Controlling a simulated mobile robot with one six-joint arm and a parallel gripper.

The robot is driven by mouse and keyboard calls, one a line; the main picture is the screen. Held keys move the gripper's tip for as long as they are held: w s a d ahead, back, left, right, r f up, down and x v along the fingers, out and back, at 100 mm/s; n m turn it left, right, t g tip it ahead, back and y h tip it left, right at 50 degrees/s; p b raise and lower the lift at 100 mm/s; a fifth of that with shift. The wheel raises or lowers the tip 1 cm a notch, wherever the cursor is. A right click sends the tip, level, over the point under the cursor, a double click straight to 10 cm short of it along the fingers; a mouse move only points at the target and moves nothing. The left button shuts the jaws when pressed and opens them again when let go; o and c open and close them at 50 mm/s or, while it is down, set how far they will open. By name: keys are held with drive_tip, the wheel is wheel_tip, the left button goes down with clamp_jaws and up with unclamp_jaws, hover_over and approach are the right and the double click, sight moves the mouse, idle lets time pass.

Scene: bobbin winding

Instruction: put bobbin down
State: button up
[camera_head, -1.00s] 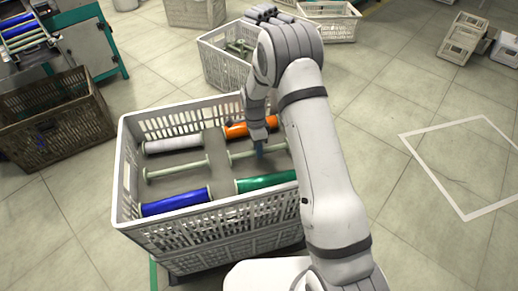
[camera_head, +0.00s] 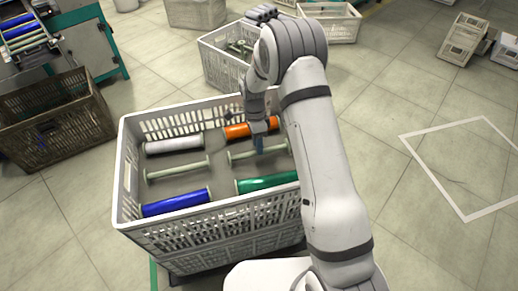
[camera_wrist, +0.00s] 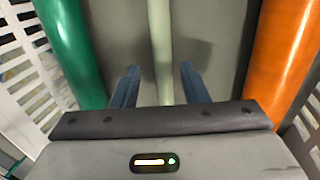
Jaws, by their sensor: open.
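A pale green empty bobbin (camera_head: 245,154) lies in the white crate (camera_head: 200,230), between the orange bobbin (camera_head: 250,128) and the green bobbin (camera_head: 267,182). My gripper (camera_head: 259,146) is over this pale bobbin, inside the crate. In the wrist view the two blue fingers of my gripper (camera_wrist: 158,78) are spread, one on each side of the pale bobbin's shaft (camera_wrist: 160,45), with gaps on both sides. The bobbin appears to rest on the grey layer. Its right end is hidden behind my arm in the head view.
The crate also holds a white bobbin (camera_head: 173,146), another pale empty bobbin (camera_head: 178,169) and a blue bobbin (camera_head: 176,202). A brown crate (camera_head: 55,115) stands at left and a white crate (camera_head: 222,62) behind.

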drive_tip(key=v, duration=0.9)
drive_tip(key=s+d+r+n+t, duration=0.1)
drive_tip(key=s+d+r+n, duration=0.2)
drive_tip(key=s+r, duration=0.3)
drive_tip(key=s+d+r+n+t, duration=0.1)
drive_tip(key=s+d+r+n, duration=0.35)
drive_tip(key=r, duration=0.35)
drive_tip(key=s+d+r+n+t, duration=0.1)
drive_tip(key=s+n, duration=0.3)
drive_tip(key=s, duration=0.5)
drive_tip(key=s+d+r+n+t, duration=0.2)
drive_tip(key=s+d+n, duration=0.2)
drive_tip(key=s, duration=0.5)
drive_tip(key=shift+s+r+y, duration=0.3)
drive_tip(key=shift+s, duration=0.05)
drive_tip(key=shift+r+p, duration=0.1)
drive_tip(key=shift+p, duration=0.2)
wheel_tip(320, 180, up, 9)
drive_tip(key=p, duration=0.8)
drive_tip(key=shift+s+t, duration=0.2)
drive_tip(key=shift+t, duration=0.1)
